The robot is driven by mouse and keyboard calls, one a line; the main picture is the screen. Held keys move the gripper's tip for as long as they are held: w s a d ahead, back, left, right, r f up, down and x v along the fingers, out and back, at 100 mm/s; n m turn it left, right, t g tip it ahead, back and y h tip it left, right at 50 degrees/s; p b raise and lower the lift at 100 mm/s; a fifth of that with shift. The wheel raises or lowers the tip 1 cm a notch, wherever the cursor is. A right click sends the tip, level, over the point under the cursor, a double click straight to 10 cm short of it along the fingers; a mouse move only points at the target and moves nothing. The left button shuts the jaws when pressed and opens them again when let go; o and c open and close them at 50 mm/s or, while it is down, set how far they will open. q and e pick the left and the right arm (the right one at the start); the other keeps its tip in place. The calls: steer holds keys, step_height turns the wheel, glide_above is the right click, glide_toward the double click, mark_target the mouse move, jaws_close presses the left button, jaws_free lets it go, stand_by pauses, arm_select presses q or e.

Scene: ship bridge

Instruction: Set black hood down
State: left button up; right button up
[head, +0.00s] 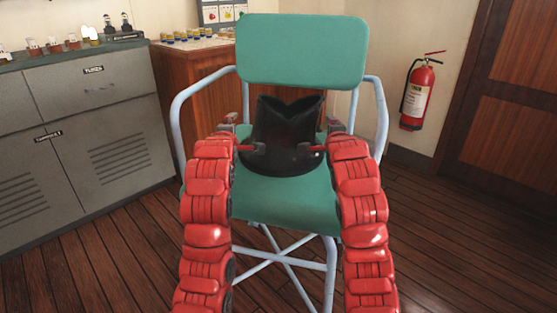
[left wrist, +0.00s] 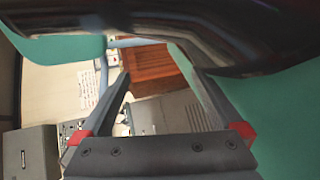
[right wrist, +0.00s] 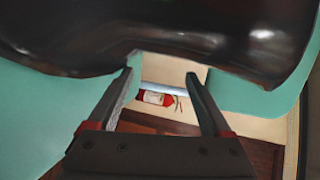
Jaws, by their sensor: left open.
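The black hood (head: 285,135) is a dark, glossy, hollow shape with a notched top edge. It stands upright over the green chair seat (head: 285,200) and appears to rest on it. My left gripper (head: 237,118) is at its left side, and my right gripper (head: 331,120) is at its right side. In the left wrist view, the fingers are apart with no object between them, and the hood (left wrist: 230,30) fills the top. In the right wrist view, the fingers are also apart and empty below the hood (right wrist: 200,35). Contact between grippers and hood is unclear.
The chair has a green backrest (head: 302,50) behind the hood and pale blue tubular armrests (head: 381,120) outside my arms. A grey cabinet (head: 85,140) stands left, and a wooden cabinet (head: 195,95) behind. A red fire extinguisher (head: 417,95) hangs right. Floor is clear on the right.

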arm_select(q)
steer(key=shift+a, duration=0.1)
arm_select(e)
steer(key=shift+o, duration=0.9)
steer(key=shift+d, duration=0.1)
arm_select(q)
steer(key=v, duration=1.2)
arm_select(e)
steer(key=v, duration=1.2)
